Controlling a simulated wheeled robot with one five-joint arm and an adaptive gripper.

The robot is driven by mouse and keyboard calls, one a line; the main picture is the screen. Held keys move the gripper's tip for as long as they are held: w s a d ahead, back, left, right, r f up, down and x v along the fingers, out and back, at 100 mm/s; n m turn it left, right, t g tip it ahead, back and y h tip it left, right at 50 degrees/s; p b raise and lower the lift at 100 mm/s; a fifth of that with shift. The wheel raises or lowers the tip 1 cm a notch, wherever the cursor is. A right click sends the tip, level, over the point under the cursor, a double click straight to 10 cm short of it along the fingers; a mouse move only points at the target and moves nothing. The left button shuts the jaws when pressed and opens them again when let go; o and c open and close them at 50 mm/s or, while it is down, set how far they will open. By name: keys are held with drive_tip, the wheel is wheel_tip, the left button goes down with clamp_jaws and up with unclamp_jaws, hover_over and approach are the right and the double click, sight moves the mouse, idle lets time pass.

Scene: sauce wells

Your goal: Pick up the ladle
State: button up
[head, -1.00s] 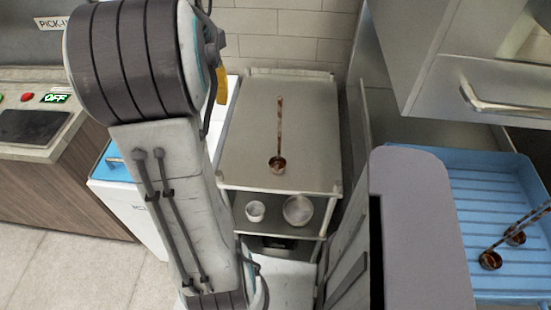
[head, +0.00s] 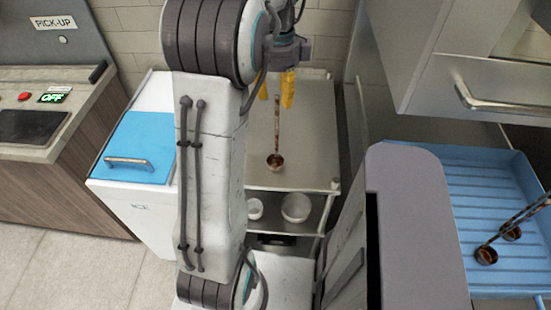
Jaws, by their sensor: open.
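A copper-brown ladle (head: 276,140) lies on the top shelf of the metal cart, its bowl towards me and its long handle pointing to the back wall. My gripper (head: 276,92), with yellow fingers, is open and empty near the far end of the handle, partly hidden behind my arm. I cannot tell how high above the shelf it is. Two more ladles (head: 487,255) lie in the blue ribbed tray at the right.
The cart (head: 315,150) has bowls (head: 295,208) on its lower shelf. A white ice bin (head: 140,205) with a blue lid stands left of it. The blue tray (head: 470,200) is under a steel cabinet (head: 490,90) at right. The cart top around the ladle looks clear.

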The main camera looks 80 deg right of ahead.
sight(277, 112)
drive_tip(key=shift+w+a+f, duration=0.15)
drive_tip(key=shift+f, duration=2.1)
clamp_jaws()
